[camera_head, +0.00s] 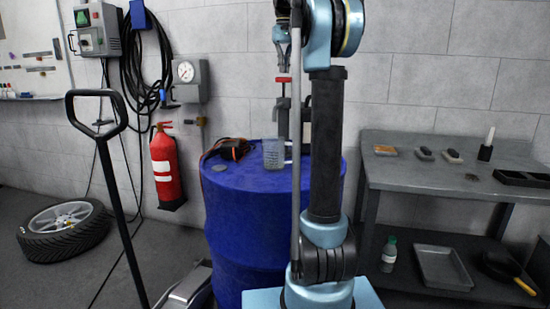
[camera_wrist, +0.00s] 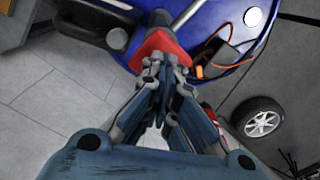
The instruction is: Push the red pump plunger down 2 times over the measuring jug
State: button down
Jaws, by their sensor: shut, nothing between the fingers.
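The red pump plunger (camera_head: 283,79) tops a grey pump (camera_head: 282,115) standing on the blue drum (camera_head: 262,220). The clear measuring jug (camera_head: 273,153) stands on the drum top, just left of the pump's base. My gripper (camera_head: 284,67) is shut and empty, pointing down directly above the plunger. In the wrist view, my gripper's closed fingertips (camera_wrist: 163,62) overlap the red plunger (camera_wrist: 155,44); I cannot tell whether they touch it. My arm hides part of the drum's right side in the head view. I cannot make out the jug in the wrist view.
A dark tool with an orange cord (camera_head: 234,149) lies on the drum, left of the jug. A grey workbench (camera_head: 420,178) stands right, a fire extinguisher (camera_head: 167,168) hangs left, and a black handle (camera_head: 112,180) rises at front left.

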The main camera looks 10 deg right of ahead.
jog(key=shift+f, duration=0.3)
